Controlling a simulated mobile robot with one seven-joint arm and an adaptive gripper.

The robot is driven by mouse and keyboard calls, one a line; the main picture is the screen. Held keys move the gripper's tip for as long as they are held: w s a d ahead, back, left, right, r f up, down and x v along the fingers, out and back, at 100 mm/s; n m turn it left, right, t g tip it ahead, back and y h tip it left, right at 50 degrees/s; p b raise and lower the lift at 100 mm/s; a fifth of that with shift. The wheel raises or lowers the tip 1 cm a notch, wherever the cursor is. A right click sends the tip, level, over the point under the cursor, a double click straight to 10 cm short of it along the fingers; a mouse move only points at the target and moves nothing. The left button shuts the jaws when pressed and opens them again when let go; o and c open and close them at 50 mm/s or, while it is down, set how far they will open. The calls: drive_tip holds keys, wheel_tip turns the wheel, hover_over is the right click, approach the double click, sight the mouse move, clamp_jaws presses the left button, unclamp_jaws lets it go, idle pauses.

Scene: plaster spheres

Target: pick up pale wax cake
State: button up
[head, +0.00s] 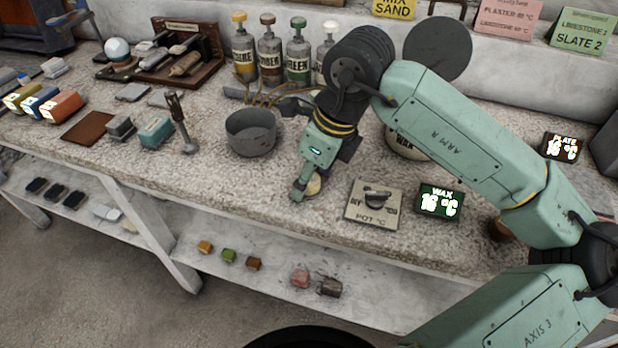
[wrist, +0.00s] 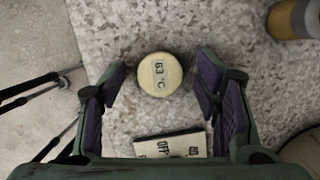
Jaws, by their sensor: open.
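The pale wax cake (wrist: 160,73) is a small cream disc marked 63 °C, lying flat on the speckled worktop in the wrist view. In the head view the cake (head: 314,186) shows only in part, behind a finger of my gripper (head: 303,187). In the wrist view my gripper (wrist: 162,82) is open, one finger to the left and one to the right of the cake. Gaps show between the cake and both fingers. Nothing is held.
The POT control plate (head: 375,203) lies right of the cake, with the WAX display (head: 439,203) beyond it. A grey bowl (head: 252,132) stands to the left. A WAX pot (head: 406,145) is partly hidden behind my arm. The worktop's front edge (head: 290,232) is close.

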drive_tip(key=shift+c, duration=0.2)
drive_tip(key=c, duration=1)
drive_tip(key=shift+r, duration=0.1)
